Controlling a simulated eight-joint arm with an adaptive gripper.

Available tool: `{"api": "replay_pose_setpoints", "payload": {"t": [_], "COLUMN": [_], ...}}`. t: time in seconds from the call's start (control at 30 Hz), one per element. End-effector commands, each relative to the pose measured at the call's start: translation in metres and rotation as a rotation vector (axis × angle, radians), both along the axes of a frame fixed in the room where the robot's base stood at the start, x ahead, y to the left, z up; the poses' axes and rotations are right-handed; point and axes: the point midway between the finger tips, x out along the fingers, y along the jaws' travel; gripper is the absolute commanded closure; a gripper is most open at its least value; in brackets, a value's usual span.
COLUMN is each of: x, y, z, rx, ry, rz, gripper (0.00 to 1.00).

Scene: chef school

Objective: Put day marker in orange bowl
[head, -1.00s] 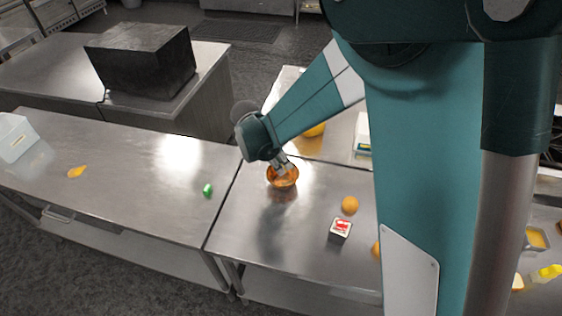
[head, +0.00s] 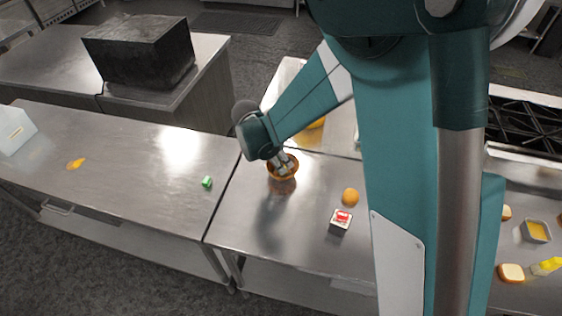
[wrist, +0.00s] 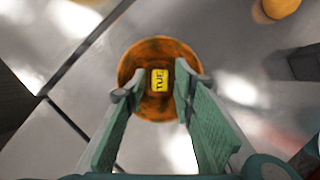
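The day marker (wrist: 160,80) is a small yellow block with dark letters reading "TUE". In the wrist view it lies inside the orange bowl (wrist: 153,111), near its middle. The bowl (head: 272,174) stands on the metal counter in the head view, below the end of my arm. My gripper (wrist: 158,88) is directly over the bowl, with its fingertips low at the bowl opening. The two green fingers are spread, one on each side of the marker, with a gap to it on both sides. In the head view the fingers partly hide the bowl's inside.
An orange fruit (head: 350,196) and a box with a red top (head: 341,221) stand to the right of the bowl. A small green object (head: 207,182) and an orange-yellow item (head: 75,164) lie on the left counter (head: 120,145). The counter in front of the bowl is clear.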

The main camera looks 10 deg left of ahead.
Motion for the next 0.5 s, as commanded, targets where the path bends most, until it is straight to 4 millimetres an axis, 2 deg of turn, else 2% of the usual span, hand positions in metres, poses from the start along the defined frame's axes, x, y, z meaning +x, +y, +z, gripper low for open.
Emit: {"api": "replay_pose_setpoints", "payload": {"t": [0.5], "x": [-0.0001], "y": [-0.0001], "z": [0.0], "rx": [0.0], "ry": [0.0], "rz": [0.0], "gripper": [0.68]}}
